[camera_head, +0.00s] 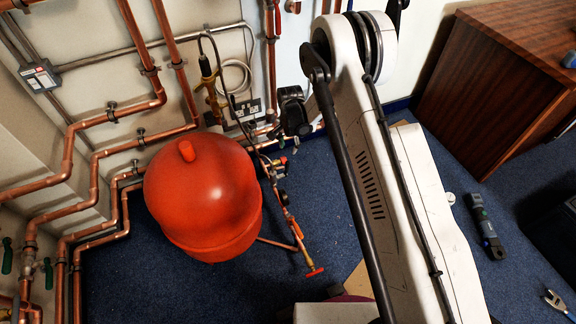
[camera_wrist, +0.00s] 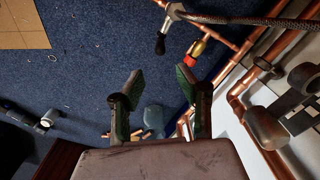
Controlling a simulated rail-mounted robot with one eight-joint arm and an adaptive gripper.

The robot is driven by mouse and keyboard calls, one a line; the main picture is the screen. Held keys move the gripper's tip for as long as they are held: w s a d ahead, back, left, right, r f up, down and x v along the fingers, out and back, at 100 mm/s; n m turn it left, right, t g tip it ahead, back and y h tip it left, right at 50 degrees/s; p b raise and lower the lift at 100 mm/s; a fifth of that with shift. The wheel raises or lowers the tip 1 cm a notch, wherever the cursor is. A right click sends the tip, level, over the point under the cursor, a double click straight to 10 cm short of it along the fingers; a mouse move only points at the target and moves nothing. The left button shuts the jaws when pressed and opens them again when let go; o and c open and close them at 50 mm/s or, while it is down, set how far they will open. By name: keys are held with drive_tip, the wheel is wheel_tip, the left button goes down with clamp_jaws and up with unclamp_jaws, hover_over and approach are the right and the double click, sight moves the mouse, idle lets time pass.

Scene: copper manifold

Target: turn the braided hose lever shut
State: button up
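In the wrist view, a dark braided hose (camera_wrist: 285,22) runs in from the upper right to a metal valve fitting (camera_wrist: 178,12). A black-tipped lever (camera_wrist: 160,44) hangs from that fitting, pointing down in the picture. My gripper (camera_wrist: 161,88) is open and empty, its green-padded fingers apart below the lever in the picture and not touching it. A red and yellow handle (camera_wrist: 193,58) sits to the right of the lever. In the head view, the valve cluster (camera_head: 280,165) is small beside the red vessel, and my gripper is hard to make out there.
The round red vessel (camera_head: 203,190) stands left of the valve cluster. Copper pipes (camera_head: 70,150) line the wall, and some pass close to my right finger in the wrist view (camera_wrist: 240,105). A wooden cabinet (camera_head: 490,80) stands at right. Blue carpet (camera_head: 130,270) is open in front.

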sight(288, 165)
wheel_tip(288, 165, down, 12)
drive_tip(key=b, duration=0.3)
drive_tip(key=shift+w+a+f+b, duration=0.1)
drive_tip(key=shift+a+f+b, duration=0.1)
drive_tip(key=shift+b, duration=0.2)
drive_tip(key=shift+c, duration=0.5)
clamp_jaws()
